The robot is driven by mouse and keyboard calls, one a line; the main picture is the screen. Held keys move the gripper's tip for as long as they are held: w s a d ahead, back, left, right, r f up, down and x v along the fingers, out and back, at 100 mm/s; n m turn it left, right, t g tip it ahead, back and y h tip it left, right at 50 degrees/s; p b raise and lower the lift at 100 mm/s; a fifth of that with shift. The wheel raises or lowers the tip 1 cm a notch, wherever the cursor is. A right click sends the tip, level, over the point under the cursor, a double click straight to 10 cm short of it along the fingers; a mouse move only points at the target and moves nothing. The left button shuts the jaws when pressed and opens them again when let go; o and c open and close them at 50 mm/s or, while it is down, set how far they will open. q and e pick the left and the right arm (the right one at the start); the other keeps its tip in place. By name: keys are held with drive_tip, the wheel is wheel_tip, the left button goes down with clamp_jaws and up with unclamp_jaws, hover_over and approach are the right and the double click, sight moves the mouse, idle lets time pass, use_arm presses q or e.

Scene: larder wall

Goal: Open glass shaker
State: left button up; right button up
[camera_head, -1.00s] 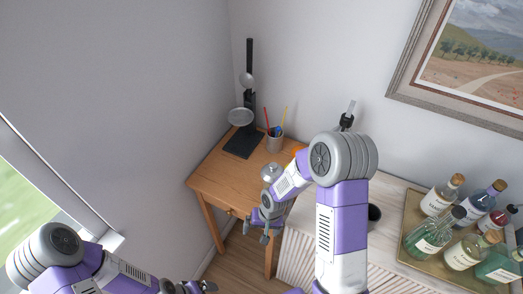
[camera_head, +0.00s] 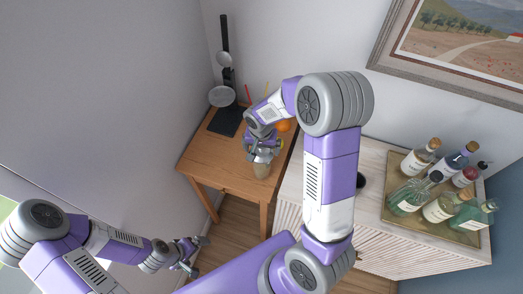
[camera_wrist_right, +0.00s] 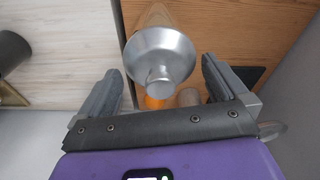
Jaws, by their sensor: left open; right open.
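The glass shaker stands on the wooden table (camera_head: 205,158), with its metal cap (camera_wrist_right: 160,57) uppermost; its clear glass body (camera_wrist_right: 157,16) shows beyond the cap in the right wrist view. In the head view the shaker (camera_head: 262,171) is near the table's front edge, its top partly hidden by my right gripper (camera_head: 262,153). My right gripper is open, its two fingers on either side of the cap with gaps showing in the wrist view. My left gripper (camera_head: 197,252) is open and empty, low in front of the table and away from the shaker.
A black stand (camera_head: 226,120) with a round pan is at the table's back. An orange (camera_head: 284,125) sits beside my right wrist; a pencil cup is mostly hidden. A tray (camera_head: 398,165) of several bottles stands on the pale cabinet to the right.

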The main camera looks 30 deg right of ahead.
drive_tip(key=shift+w+f, duration=0.1)
drive_tip(key=shift+f, duration=0.2)
drive_tip(key=shift+r, duration=0.1)
drive_tip(key=shift+c, duration=0.8)
drive_tip(key=c, duration=0.8)
drive_tip(key=shift+r, duration=0.1)
